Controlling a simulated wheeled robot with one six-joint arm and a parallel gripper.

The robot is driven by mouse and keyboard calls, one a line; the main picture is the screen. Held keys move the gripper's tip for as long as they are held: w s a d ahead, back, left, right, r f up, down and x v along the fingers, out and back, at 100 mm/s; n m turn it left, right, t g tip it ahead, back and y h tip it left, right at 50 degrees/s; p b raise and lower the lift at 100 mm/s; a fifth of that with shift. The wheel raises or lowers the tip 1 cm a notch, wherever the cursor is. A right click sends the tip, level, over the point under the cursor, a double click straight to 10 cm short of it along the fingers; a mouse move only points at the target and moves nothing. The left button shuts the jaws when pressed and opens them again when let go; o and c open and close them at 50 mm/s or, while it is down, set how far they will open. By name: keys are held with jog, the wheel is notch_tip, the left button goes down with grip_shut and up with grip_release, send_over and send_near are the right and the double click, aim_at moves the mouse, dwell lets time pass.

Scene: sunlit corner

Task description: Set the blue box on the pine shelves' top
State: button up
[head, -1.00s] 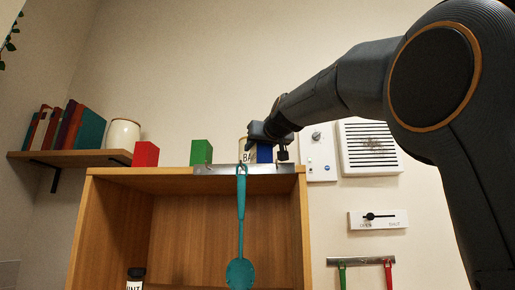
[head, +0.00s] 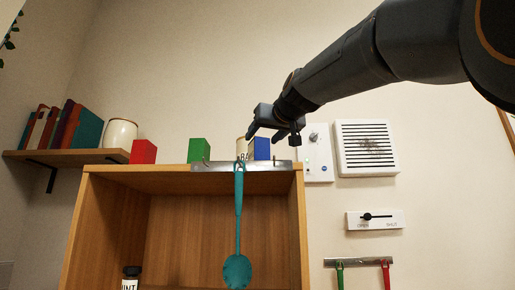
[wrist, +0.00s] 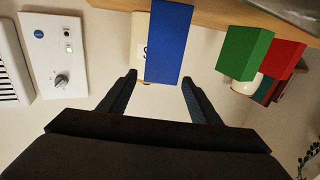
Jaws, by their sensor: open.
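The blue box (head: 262,149) stands upright on the top of the pine shelves (head: 180,173), near the right end. My gripper (head: 272,136) is open and empty, above the blue box and apart from it. In the wrist view the blue box (wrist: 169,42) shows ahead of and between the two spread fingertips of my gripper (wrist: 160,80). The box's foot is partly hidden in the head view by the metal rail at the shelf's front edge.
A green box (head: 199,150) and a red box (head: 143,152) stand left on the top. A cream canister (head: 242,148) is close beside the blue box. A metal rail (head: 215,166) holds a teal spoon (head: 238,240). A switch panel and vent (head: 366,148) are on the right wall.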

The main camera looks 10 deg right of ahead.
jog(key=s, duration=0.4)
jog(key=shift+d+b, duration=0.15)
jog(key=shift+b, duration=0.2)
